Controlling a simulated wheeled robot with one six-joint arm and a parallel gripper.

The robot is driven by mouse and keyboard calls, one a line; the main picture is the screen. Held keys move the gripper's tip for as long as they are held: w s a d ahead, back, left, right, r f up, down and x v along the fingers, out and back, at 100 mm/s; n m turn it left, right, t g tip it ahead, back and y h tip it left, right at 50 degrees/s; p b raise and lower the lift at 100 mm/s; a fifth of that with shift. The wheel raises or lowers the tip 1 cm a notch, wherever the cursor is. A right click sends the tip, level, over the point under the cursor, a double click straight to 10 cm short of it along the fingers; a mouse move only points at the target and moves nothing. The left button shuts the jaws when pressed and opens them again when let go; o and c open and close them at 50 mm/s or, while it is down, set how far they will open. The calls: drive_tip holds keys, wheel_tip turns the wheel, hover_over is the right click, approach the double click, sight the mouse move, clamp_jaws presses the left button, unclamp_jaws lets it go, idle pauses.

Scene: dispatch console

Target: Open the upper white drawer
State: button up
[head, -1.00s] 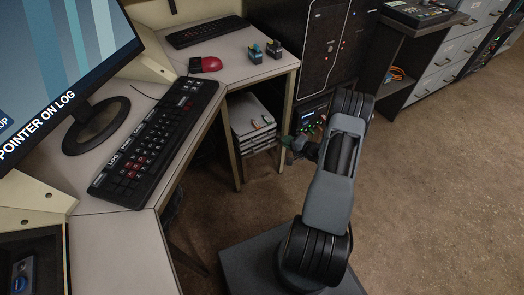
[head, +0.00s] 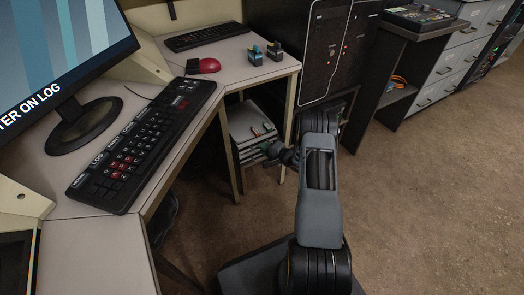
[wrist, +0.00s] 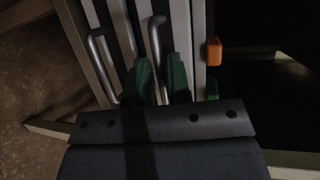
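A small white drawer unit (head: 243,115) stands under the side desk in the head view. In the wrist view the picture is turned, and the fronts show as pale upright bands with two grey bar handles. The upper drawer's handle (wrist: 157,38) is the right one; a lower handle (wrist: 97,58) is to its left. My gripper (wrist: 160,76) has two green fingers, one on each side of the upper handle's line, with a gap between them. It looks open; contact with the bar cannot be made out.
An orange item (wrist: 213,50) lies on the unit's top. The desk leg (head: 288,120) stands close to the right of the unit. A black cabinet (head: 330,50) is behind. The desk (head: 232,62) overhangs the unit. Floor to the right is clear.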

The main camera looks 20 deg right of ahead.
drive_tip(key=shift+w+a+f, duration=0.1)
drive_tip(key=shift+w+a, duration=0.25)
drive_tip(key=shift+w, duration=0.2)
clamp_jaws()
